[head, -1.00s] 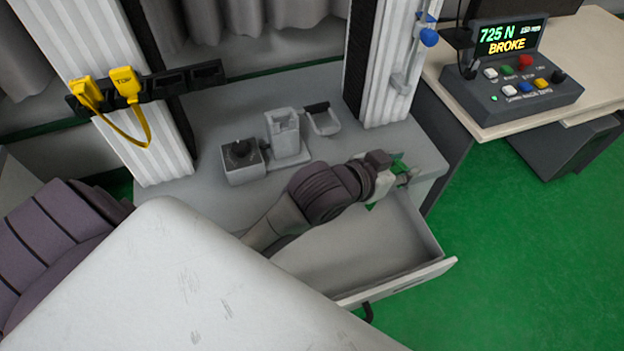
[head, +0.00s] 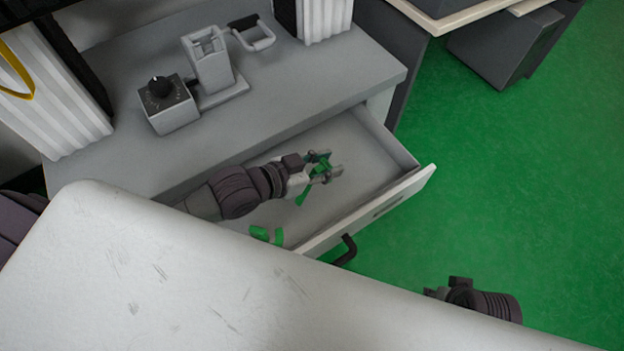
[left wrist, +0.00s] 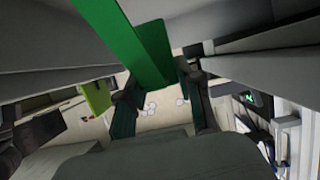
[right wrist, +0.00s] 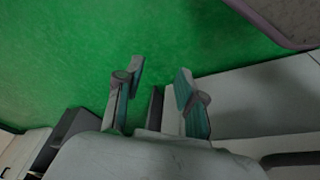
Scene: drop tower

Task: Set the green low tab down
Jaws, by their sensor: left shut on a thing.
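The green low tab (head: 307,190) is a flat green piece in the jaws of my left gripper (head: 327,170), over or inside the open drawer (head: 370,150). Whether it touches the drawer floor I cannot tell. In the left wrist view, a long green strip (left wrist: 125,35) reaches from the top edge to between the fingers of the left gripper (left wrist: 160,95). My right gripper (right wrist: 160,85) shows in the right wrist view with its fingers apart and nothing between them, above green floor. In the head view only part of it shows at the lower right.
Another green piece (head: 266,235) lies in the drawer's near part, partly hidden by a white surface. A dial box (head: 168,104) and a grey fixture (head: 208,65) stand on the grey bench top (head: 300,95).

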